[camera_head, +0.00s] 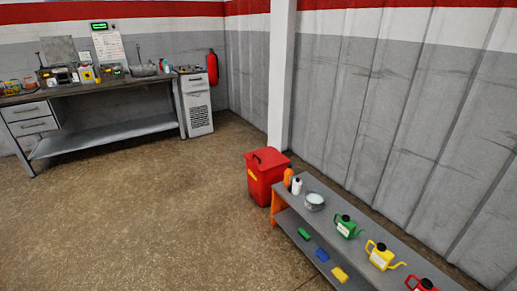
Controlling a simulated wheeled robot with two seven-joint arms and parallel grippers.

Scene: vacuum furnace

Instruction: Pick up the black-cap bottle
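A small white bottle (297,187) with what looks like a dark cap stands upright at the far end of the low grey bench (330,200) on the right. It is too small to be sure of the cap's colour. An orange bottle (288,178) stands just left of it. Other small bottles and containers (86,74) stand on the workbench at the back left; their caps are too small to make out. Neither of my grippers is in view.
A metal bowl (314,204) and green (346,227), yellow (381,257) and red (421,285) cans stand along the low bench. A red bin (265,180) stands at its far end. The workbench (100,92) is farther off. Open floor (160,210) fills the middle.

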